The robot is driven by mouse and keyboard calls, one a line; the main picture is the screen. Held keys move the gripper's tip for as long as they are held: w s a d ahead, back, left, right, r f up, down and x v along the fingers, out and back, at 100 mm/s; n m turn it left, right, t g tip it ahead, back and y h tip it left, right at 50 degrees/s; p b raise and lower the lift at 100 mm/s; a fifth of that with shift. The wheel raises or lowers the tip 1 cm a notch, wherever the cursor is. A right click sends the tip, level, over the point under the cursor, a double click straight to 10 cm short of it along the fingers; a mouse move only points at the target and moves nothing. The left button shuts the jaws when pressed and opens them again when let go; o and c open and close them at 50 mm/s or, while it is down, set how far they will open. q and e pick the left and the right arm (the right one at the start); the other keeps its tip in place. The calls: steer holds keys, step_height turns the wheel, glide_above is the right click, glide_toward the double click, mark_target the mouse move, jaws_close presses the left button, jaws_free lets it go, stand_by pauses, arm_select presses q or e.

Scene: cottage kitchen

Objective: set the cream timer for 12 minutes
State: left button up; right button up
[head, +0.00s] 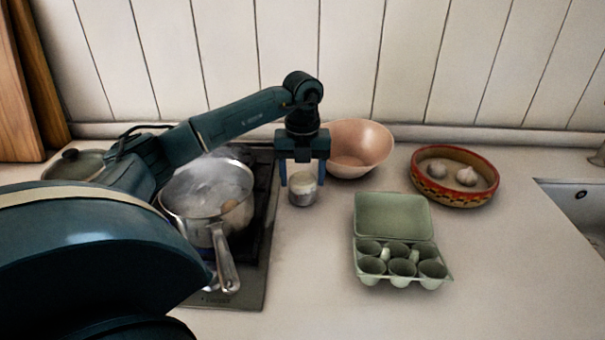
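The cream timer (303,195), a small round thing with a pale top and a greyer lower part, stands on the counter just right of the hob. My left gripper (303,183) points down over it, with one blue finger on each side of its upper part. The fingers are spread, and narrow gaps seem to show beside the timer; contact cannot be made out clearly. The dial marks are too small to read. My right gripper is out of view.
A steaming saucepan (188,204) stands on the hob (255,252), its handle towards me. A pink bowl (362,142) is close behind the timer. A green egg carton (393,217) lies open at right, before a patterned bowl (453,193) with garlic. The front counter is clear.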

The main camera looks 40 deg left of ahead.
mark_target(302, 177)
arm_select(q)
steer(key=c, duration=0.6)
steer(key=shift+m, duration=1.6)
steer(key=shift+c, duration=0.2)
steer(key=o, duration=1)
step_height(302, 177, up, 13)
steer(key=p, duration=0.1)
steer(key=shift+r, duration=0.15)
